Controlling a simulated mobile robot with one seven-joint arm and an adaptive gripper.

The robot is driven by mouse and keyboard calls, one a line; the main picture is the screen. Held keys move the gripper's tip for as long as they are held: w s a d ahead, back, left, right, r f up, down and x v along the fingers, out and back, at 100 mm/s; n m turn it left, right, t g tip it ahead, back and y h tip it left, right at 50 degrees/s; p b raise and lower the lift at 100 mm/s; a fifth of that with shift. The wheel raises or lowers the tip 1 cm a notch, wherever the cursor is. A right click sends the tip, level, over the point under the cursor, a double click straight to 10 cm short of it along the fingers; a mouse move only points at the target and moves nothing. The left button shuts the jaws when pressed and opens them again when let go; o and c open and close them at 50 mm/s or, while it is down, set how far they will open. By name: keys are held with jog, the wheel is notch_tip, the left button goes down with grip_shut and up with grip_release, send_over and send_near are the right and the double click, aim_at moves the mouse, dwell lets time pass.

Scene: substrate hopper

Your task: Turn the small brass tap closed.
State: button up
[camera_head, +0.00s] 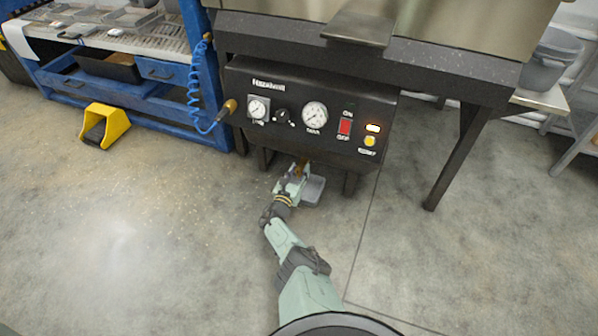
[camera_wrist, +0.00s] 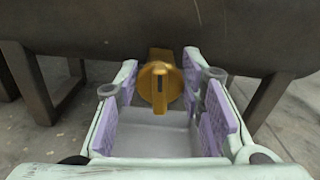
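The small brass tap (camera_wrist: 160,84) sits under the dark front of the machine. My gripper (camera_wrist: 160,75) is open, with one purple-padded finger on each side of the tap. The fingertips are close to the tap's sides; I cannot tell whether either touches. In the head view my gripper (camera_head: 294,172) is below the control panel, and the tap (camera_head: 302,166) is a small brass spot mostly hidden by it.
A grey tray (camera_head: 315,190) lies below the tap, and shows between my fingers (camera_wrist: 158,135). The control panel (camera_head: 310,115) with gauges and a red switch is above. Dark machine legs (camera_wrist: 40,85) stand nearby. A yellow foot pedal (camera_head: 113,122) is on the floor at left.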

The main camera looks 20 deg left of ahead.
jog(key=c, duration=0.6)
jog(key=shift+m, duration=0.8)
jog(key=o, duration=1.1)
